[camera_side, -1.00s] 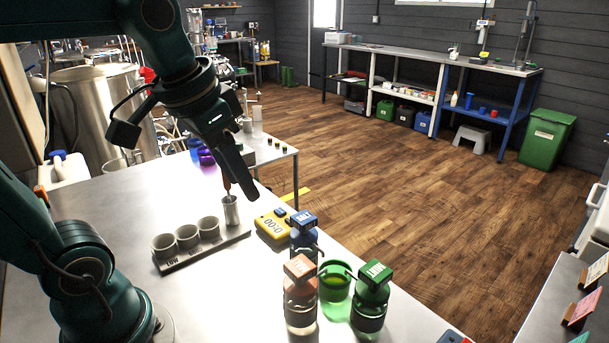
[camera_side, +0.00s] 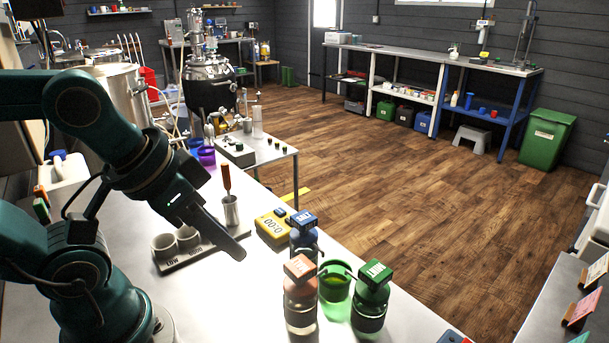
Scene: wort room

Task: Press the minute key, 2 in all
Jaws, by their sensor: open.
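The yellow timer (camera_side: 272,226) lies on the bench near its right edge. Its display seems to read zeros, and a dark blue patch (camera_side: 280,212) shows at its far end. I cannot make out which key is the minute key. My gripper (camera_side: 236,250) is open and empty, above the bench to the left of and nearer than the timer, apart from it. One finger hides the other in this view.
A metal cup (camera_side: 231,212) holding a brown-handled tool stands just left of the timer. Blue-, pink- and green-capped bottles (camera_side: 372,300) and a green beaker (camera_side: 335,284) stand nearer, to the right.

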